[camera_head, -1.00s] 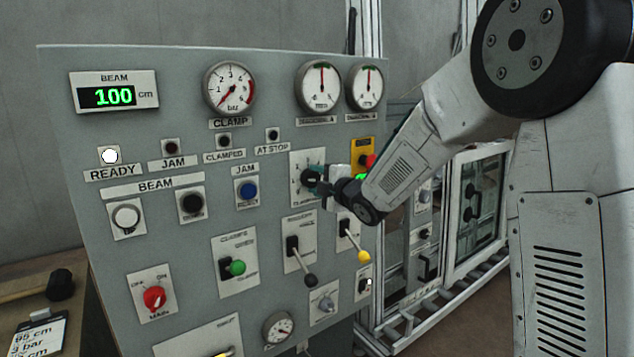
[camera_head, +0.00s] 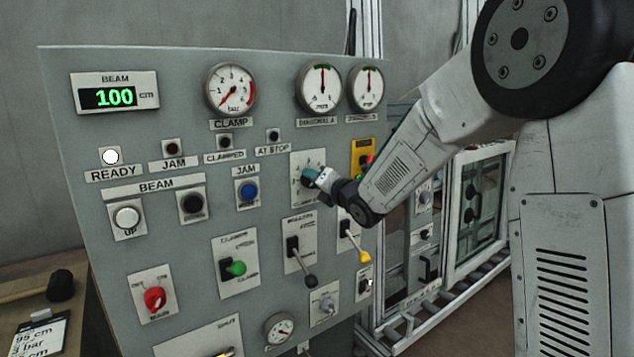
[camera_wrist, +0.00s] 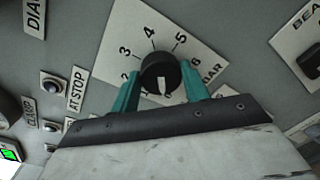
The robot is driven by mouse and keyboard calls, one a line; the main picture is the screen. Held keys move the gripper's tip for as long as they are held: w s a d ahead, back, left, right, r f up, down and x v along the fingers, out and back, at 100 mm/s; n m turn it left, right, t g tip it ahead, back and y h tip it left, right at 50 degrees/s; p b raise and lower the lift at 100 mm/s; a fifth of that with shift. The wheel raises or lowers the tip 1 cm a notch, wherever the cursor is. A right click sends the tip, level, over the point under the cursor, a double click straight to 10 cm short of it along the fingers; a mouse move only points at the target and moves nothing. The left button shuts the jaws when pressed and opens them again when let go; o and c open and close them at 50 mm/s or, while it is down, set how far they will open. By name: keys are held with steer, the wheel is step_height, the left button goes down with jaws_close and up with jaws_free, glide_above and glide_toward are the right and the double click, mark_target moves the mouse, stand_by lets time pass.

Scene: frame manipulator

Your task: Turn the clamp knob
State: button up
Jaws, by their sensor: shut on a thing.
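The clamp knob (camera_wrist: 160,74) is black with a white pointer mark, on a white scale plate (camera_wrist: 120,38) numbered up to 6 bar. In the wrist view its pointer faces the bottom of the picture, toward my gripper's base. My gripper (camera_wrist: 166,84) has its two teal fingers on either side of the knob and is shut on it. In the head view my gripper (camera_head: 310,178) is at the plate (camera_head: 307,160), and it mostly hides the knob. The clamp gauge (camera_head: 230,88) has its needle at the low end.
The grey panel (camera_head: 90,240) holds several controls. Two levers, one black-tipped (camera_head: 310,281) and one yellow-tipped (camera_head: 364,257), stick out below my gripper. A red button (camera_head: 367,160) on a yellow plate is close to its right. The beam display (camera_head: 115,95) reads 100 cm.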

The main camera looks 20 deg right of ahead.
steer(key=shift+f+n, duration=0.1)
steer(key=shift+n, duration=0.4)
stand_by(0.3)
steer(key=o, duration=1)
steer(key=v, duration=0.8)
steer(key=shift+w, duration=0.1)
